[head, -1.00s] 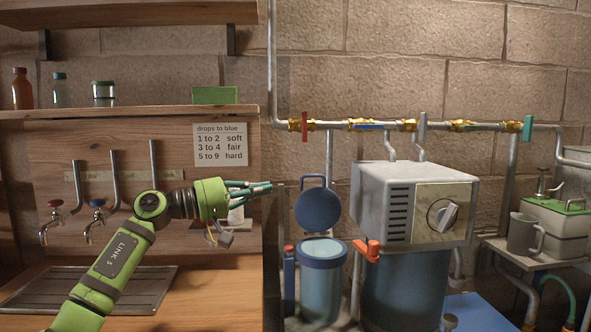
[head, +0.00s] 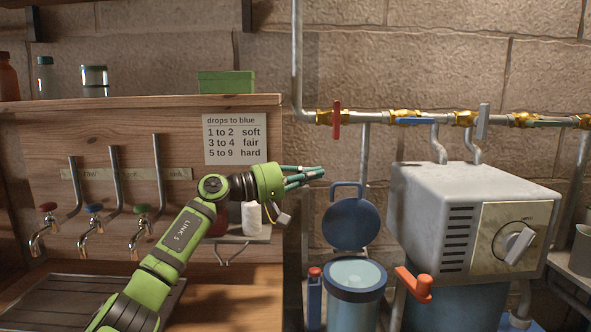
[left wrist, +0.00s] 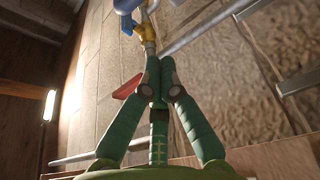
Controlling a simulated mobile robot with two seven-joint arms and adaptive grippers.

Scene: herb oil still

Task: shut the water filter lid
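The water filter (head: 355,300) is a blue-rimmed canister with pale water showing in its open top, right of centre in the head view. Its round blue lid (head: 350,224) stands raised behind the opening, with a loop handle (head: 347,188) at its top. My left gripper (head: 318,174) is up and left of the lid, its green fingers pointing right, apart from it in the picture. In the left wrist view its fingers (left wrist: 160,75) come together at the tips with nothing held. The lid cannot be made out there. My right gripper is not in view.
A red lever (head: 337,119) sits on the wall pipe above the lid. A grey box with a dial (head: 460,225) and an orange tap (head: 413,284) stand right of the filter. A wooden panel edge and several taps are at left.

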